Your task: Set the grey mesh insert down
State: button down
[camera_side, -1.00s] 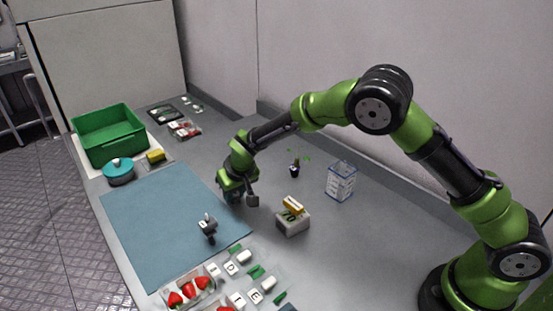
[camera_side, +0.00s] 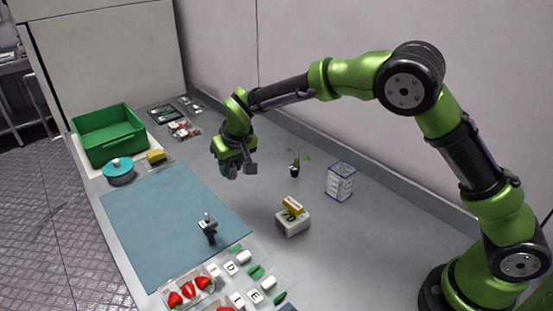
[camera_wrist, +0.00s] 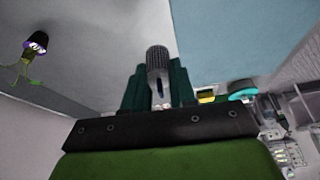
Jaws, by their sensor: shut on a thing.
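My gripper (camera_side: 230,168) is up in the air beyond the right edge of the blue mat (camera_side: 165,225) in the side view, apart from the table. In the wrist view my gripper (camera_wrist: 158,68) has its two dark green fingers shut on the grey mesh insert (camera_wrist: 157,53). The insert looks like a small cylinder with a dotted mesh end sticking out past the fingertips. Its lower part is hidden between the fingers. In the side view I cannot make out the insert clearly.
A small grey-headed tool (camera_side: 208,226) stands on the mat. A strawberry tray (camera_side: 188,293) and lettered tiles lie in front. A green crate (camera_side: 108,140) and turquoise pot (camera_side: 118,174) stand back left.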

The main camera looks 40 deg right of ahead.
jog(key=s+d+f+m+g+h, duration=0.15)
jog(key=s+d+m+g, duration=0.25)
jog(key=s+d+m, duration=0.65)
jog(key=s+d+m+g+h, duration=0.2)
jog(key=s+d+m+g, duration=0.3)
jog(key=s+m, duration=1)
jog(key=shift+m+t+y, duration=0.35)
jog(key=shift+t, duration=0.35)
jog(key=f, duration=0.2)
jog(key=w+f, duration=0.1)
jog(key=f, duration=0.4)
jog(key=shift+w+d+f, duration=0.15)
jog(key=shift+w+d, duration=0.1)
jog(key=shift+d, duration=0.05)
jog(key=c, duration=0.9)
grip_release()
